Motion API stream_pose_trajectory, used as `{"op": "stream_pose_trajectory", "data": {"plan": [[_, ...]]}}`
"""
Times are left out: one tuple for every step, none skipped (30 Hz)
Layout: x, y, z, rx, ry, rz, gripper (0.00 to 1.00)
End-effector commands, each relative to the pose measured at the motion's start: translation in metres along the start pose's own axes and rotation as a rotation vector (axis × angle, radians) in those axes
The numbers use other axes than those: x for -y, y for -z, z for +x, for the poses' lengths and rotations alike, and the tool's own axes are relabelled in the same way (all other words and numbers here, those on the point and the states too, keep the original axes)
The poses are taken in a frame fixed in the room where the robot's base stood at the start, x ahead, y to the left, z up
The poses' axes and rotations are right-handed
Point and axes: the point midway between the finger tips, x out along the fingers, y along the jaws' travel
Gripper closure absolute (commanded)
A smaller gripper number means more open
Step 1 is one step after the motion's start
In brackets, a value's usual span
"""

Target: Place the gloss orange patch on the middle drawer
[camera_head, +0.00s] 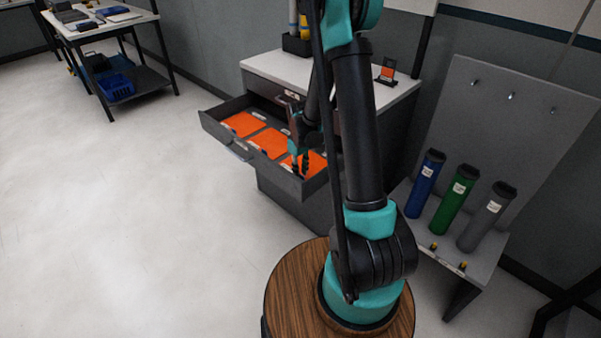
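A grey drawer (222,137) stands pulled out from a cabinet (262,68) with a light top. Three orange patches lie in it in a row: a left one (243,124), a middle one (271,142) and a right one (316,162). I cannot tell which is gloss. My gripper (300,168) points down at the right patch, inside or just above the drawer, and covers part of it. I cannot tell whether its fingers touch the patch or are apart. My arm hides part of the cabinet front.
A small orange sample stands in a dark holder (387,71) on the cabinet top, near a dark box (296,45) with tubes. Blue (426,184), green (454,201) and grey (486,217) rolls stand on a bench at right. The floor at left is clear.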

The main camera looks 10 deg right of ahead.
Motion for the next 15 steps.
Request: {"op": "stream_pose_trajectory", "data": {"plan": [[0.000,-0.001,-0.005,0.000,0.000,0.000,0.74],[0.000,-0.001,-0.008,0.000,0.000,0.000,0.74],[0.000,0.000,-0.013,0.000,0.000,0.000,0.74],[0.000,-0.001,-0.018,0.000,0.000,0.000,0.74],[0.001,-0.001,-0.022,0.000,0.000,0.000,0.74],[0.001,-0.001,-0.029,0.000,0.000,0.000,0.74],[0.001,-0.001,-0.034,0.000,0.000,0.000,0.74],[0.000,-0.001,-0.040,0.000,0.000,0.000,0.74],[0.001,-0.001,-0.047,0.000,0.000,0.000,0.74],[0.001,-0.001,-0.052,0.000,0.000,0.000,0.74],[0.001,-0.001,-0.057,0.000,0.000,0.000,0.74],[0.001,-0.001,-0.064,0.000,0.000,0.000,0.74],[0.000,-0.001,-0.070,0.000,0.000,0.000,0.74],[0.001,-0.001,-0.075,0.000,0.000,0.000,0.74],[0.000,-0.001,-0.081,0.000,0.000,0.000,0.74]]}}
